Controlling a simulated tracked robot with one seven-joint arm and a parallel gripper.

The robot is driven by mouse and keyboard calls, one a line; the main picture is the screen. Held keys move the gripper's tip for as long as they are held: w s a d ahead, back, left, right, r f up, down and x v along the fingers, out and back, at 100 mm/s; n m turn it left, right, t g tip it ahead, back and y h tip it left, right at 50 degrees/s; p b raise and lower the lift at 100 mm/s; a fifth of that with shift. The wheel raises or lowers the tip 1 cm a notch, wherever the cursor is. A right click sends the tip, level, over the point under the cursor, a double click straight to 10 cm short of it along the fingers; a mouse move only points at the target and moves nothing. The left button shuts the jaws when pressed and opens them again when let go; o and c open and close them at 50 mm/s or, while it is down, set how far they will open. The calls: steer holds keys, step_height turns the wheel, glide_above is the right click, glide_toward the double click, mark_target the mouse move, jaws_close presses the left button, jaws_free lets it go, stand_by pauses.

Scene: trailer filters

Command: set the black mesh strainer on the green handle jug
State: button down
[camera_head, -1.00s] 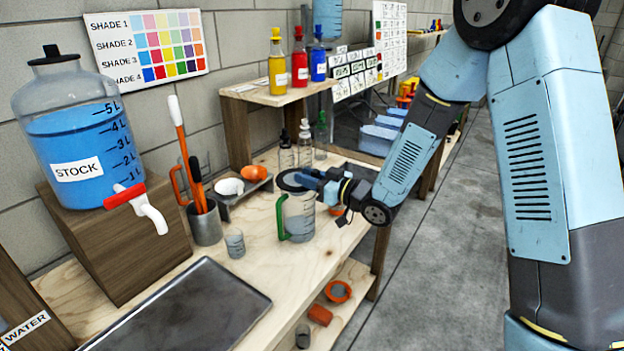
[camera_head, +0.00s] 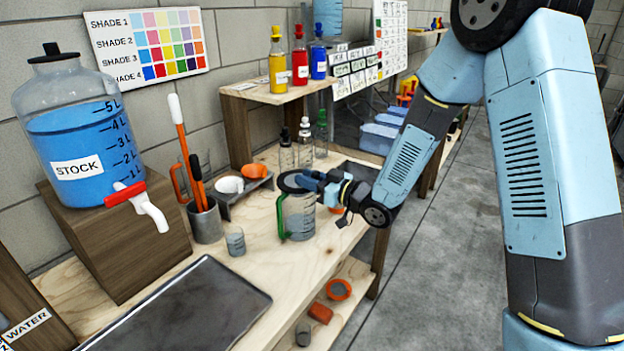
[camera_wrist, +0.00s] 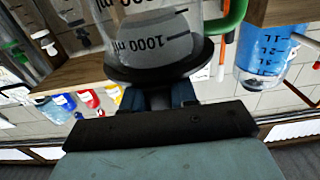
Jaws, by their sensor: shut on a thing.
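The clear jug with the green handle (camera_head: 299,218) stands upright on the wooden bench, its handle to the left. It also shows in the wrist view (camera_wrist: 140,32), with the strainer's dark rim across its mouth. The black mesh strainer (camera_head: 290,182) is at the top of the jug, roughly level over the opening. I cannot tell whether it bears fully on the rim. My gripper (camera_head: 314,183) reaches in from the right and is shut on the strainer's near side. In the wrist view the fingers (camera_wrist: 168,95) meet the strainer (camera_wrist: 150,72); the fingertips are partly hidden.
A small beaker (camera_head: 235,241) and a cup of tools (camera_head: 206,221) stand left of the jug. Dropper bottles (camera_head: 304,145) and a holder with white and orange cups (camera_head: 240,190) are behind it. A dark tray (camera_head: 180,312) lies at the front. Bare bench lies between.

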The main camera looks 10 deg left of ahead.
steer(key=c, duration=1.2)
jaws_free()
steer(key=shift+o, duration=0.2)
steer(key=v, duration=1.1)
steer(key=shift+w, duration=0.2)
